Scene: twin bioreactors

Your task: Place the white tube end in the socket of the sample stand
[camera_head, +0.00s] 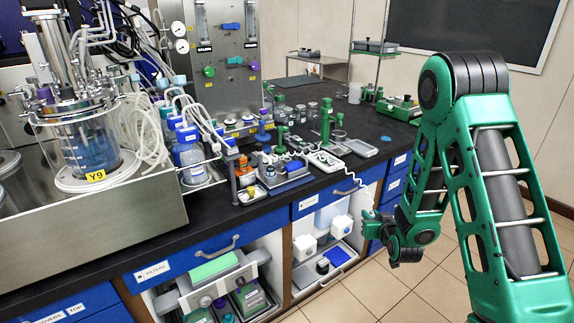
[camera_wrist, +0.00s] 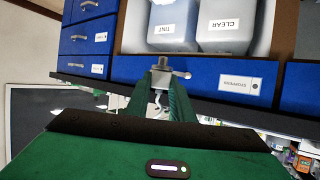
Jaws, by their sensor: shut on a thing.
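My gripper (camera_head: 374,224) is in front of the blue drawers, below the bench top, and shut on the white tube end. The thin white tube (camera_head: 357,203) runs down from the bench edge to my fingers. In the wrist view my green fingers (camera_wrist: 160,100) close around a small white curved piece (camera_wrist: 157,97); the end itself is mostly hidden. A small stand with an orange-brown top (camera_head: 243,166) on the bench front, left of my gripper, may be the sample stand. Its socket is too small to make out.
The steel bioreactor housing (camera_head: 100,235) fills the left. The floor at right is clear.

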